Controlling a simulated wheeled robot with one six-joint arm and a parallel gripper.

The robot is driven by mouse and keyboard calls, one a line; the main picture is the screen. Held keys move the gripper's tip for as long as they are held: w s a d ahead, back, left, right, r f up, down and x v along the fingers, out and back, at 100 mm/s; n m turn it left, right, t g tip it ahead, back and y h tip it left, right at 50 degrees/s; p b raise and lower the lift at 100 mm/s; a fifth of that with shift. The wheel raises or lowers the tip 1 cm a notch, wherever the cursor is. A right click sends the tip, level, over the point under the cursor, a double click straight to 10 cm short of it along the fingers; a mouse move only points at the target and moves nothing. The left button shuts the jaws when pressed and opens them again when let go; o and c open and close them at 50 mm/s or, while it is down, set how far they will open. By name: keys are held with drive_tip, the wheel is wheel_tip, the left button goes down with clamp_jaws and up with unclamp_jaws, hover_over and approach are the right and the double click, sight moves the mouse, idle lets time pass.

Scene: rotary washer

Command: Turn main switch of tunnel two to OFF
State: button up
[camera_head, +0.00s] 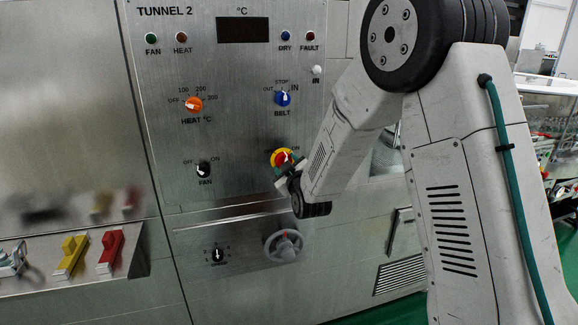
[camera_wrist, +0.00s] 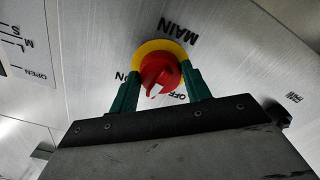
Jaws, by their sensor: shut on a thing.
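The main switch of tunnel two is a red knob (camera_head: 283,158) on a yellow round plate, low on the right of the steel panel. The wrist view shows the red knob (camera_wrist: 158,72) between the two green fingers of my gripper (camera_wrist: 160,88). My gripper (camera_head: 285,170) is shut on the knob. The word MAIN (camera_wrist: 180,34) is above it in the wrist view, ON is partly hidden at its left, and OFF (camera_wrist: 180,97) is at its lower right. The knob's white mark points down, between ON and OFF.
Above are the orange heat knob (camera_head: 194,105) and blue belt knob (camera_head: 283,98). The black fan knob (camera_head: 204,170) is to the left. A grey handwheel (camera_head: 284,246) sits below my gripper. Yellow (camera_head: 71,256) and red (camera_head: 111,251) switches stand at lower left.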

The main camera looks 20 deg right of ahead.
drive_tip(key=n, duration=1)
drive_tip(key=shift+r+n, duration=0.1)
drive_tip(key=shift+n, duration=0.2)
idle(0.4)
drive_tip(key=o, duration=0.9)
drive_tip(key=shift+o, duration=0.2)
drive_tip(key=s, duration=0.7)
drive_tip(key=shift+s, duration=0.4)
